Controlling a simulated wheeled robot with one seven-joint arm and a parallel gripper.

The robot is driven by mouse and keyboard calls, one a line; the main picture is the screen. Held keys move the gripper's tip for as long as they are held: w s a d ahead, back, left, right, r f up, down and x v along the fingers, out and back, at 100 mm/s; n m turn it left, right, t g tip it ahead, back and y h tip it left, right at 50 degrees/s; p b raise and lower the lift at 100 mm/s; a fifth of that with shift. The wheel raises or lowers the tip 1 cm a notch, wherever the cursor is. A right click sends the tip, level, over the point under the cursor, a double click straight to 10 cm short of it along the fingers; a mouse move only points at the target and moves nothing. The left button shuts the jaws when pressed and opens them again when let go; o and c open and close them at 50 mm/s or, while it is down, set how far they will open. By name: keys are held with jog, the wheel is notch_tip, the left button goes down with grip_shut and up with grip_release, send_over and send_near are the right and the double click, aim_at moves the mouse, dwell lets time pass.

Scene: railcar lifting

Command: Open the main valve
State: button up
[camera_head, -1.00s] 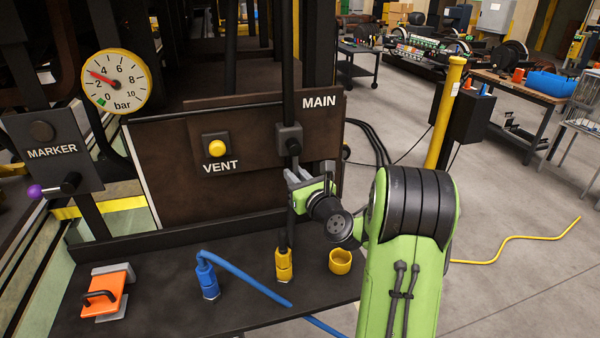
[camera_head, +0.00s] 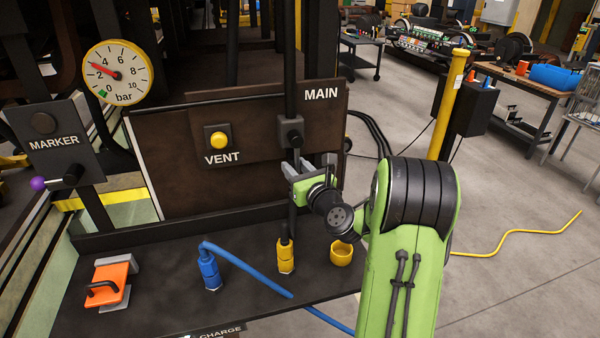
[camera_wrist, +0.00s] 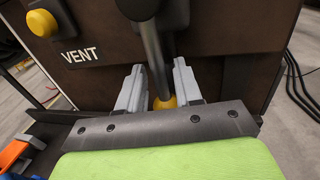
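The main valve (camera_head: 290,132) is a dark block under the MAIN label on the brown panel. In the wrist view its dark lever (camera_wrist: 154,52) hangs down and ends in a yellow knob (camera_wrist: 165,102). My gripper (camera_head: 296,166) is just below the valve block. In the wrist view my gripper (camera_wrist: 160,76) has its two grey fingers apart, one on each side of the lever. The knob sits low between the fingers, close to the right one. I cannot tell whether either finger touches the lever. In the head view the lever's lower part is hidden by my gripper.
The yellow VENT button (camera_head: 218,140) is left of the valve. The gauge (camera_head: 118,72) reads about 3 bar. A yellow post (camera_head: 447,110) stands right.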

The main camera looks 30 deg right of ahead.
jog(key=s+a+b, duration=0.1)
jog(key=s+b, duration=0.7)
jog(key=s, duration=0.7)
jog(key=shift+s+a, duration=0.2)
jog(key=shift+s, duration=0.1)
